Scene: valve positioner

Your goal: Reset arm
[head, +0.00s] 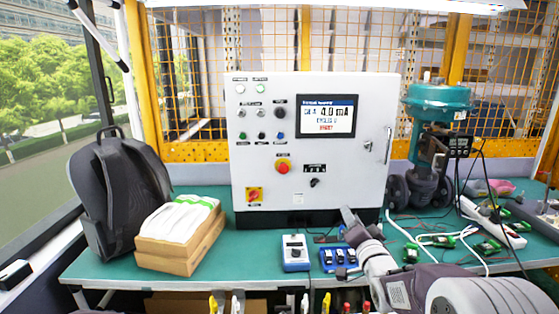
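My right arm comes in from the lower right. Its gripper (346,243) is over the front of the green table, with its two dark fingers spread apart and nothing seen between them. It is in front of the white control cabinet (360,170), near a blue-and-white block with black parts (329,259). The cabinet has a lit screen (327,116), a red button (283,168) and a red-yellow rotary switch (254,195). The teal valve actuator (438,99) stands upright at the right, with a small black display unit (459,145) on it. My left gripper does not show.
A blue-and-white meter (295,252) stands at the front. White cables (437,235) and green boards (487,247) lie at the right.

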